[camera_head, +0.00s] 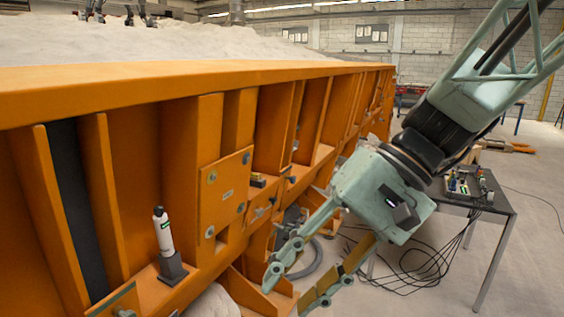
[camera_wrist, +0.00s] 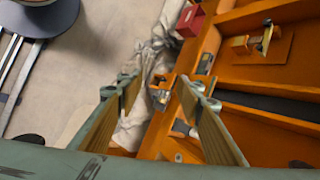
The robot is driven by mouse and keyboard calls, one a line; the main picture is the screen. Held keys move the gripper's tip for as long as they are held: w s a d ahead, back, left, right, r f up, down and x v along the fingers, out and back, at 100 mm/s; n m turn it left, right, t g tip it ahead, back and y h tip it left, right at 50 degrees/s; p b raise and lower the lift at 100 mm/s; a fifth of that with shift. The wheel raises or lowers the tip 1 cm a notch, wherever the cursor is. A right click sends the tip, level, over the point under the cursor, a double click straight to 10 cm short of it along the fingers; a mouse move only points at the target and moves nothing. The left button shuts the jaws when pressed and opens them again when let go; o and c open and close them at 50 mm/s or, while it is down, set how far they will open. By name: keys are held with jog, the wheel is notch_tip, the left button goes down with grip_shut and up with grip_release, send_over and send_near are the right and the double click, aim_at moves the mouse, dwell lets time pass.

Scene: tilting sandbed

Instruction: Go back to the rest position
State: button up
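My gripper (camera_head: 296,287) hangs at the lower middle of the head view, at the end of my pale green arm coming from the upper right. Its two fingers are spread apart with nothing between them. In the wrist view the open fingers (camera_wrist: 160,90) frame floor, a crumpled pale cloth (camera_wrist: 125,85) and part of the orange frame. The orange sandbed wall (camera_head: 200,85) runs along the left, and the gripper is beside its lower edge. A white cylinder with a dark band (camera_head: 163,232) stands upright in a dark holder (camera_head: 172,268) on the wall's lower ledge, left of the gripper.
A table (camera_head: 489,205) with small items and hanging cables stands on the right, behind my arm. Cables lie on the floor below it. The sand (camera_head: 180,42) fills the top of the bed. A red box (camera_wrist: 190,20) shows in the wrist view. Open floor (camera_head: 525,270) lies at lower right.

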jog(key=s+d+r+t+h, duration=0.1)
jog(key=s+d+h, duration=0.3)
jog(key=d, duration=0.5)
jog(key=s+d+r+t+h, duration=0.2)
jog(key=s+d+t+h, duration=0.1)
jog(key=s+d, duration=0.4)
jog(key=shift+s+d+n+t+h, duration=0.35)
jog(key=shift+d+t, duration=0.45)
jog(key=shift+d, duration=0.8)
jog(key=shift+a+f, duration=0.1)
jog(key=shift+c, duration=0.2)
